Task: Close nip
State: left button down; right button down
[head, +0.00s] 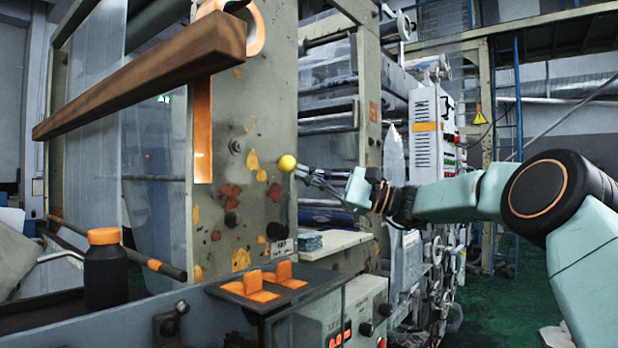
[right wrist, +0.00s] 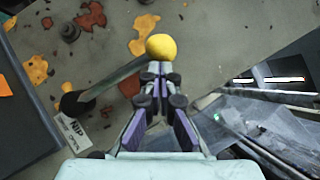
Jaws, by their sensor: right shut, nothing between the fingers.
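The nip lever has a yellow ball knob (head: 287,163), which also shows in the right wrist view (right wrist: 161,46). Its grey rod (right wrist: 118,77) slants up and right in the wrist view from a black pivot (right wrist: 76,104) on the machine's side plate. A white NIP label (right wrist: 75,132) sits by the pivot. My right gripper (head: 306,172) reaches in from the right, its tips close beside the knob. In the wrist view it (right wrist: 160,76) is shut and empty, just below the knob; I cannot tell if it touches. My left gripper is out of view.
The paint-spattered side plate (head: 262,110) stands behind the lever. A wooden beam (head: 140,80) juts across the upper left. Orange switches (head: 262,282) sit on a dark panel below, with a black bottle (head: 105,272) to the left. Rollers and film (right wrist: 265,135) lie right of the plate.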

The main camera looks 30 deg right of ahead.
dwell(0.3)
jog(key=v, duration=1.2)
jog(key=shift+f, duration=0.1)
dwell(0.3)
jog(key=shift+s, duration=0.15)
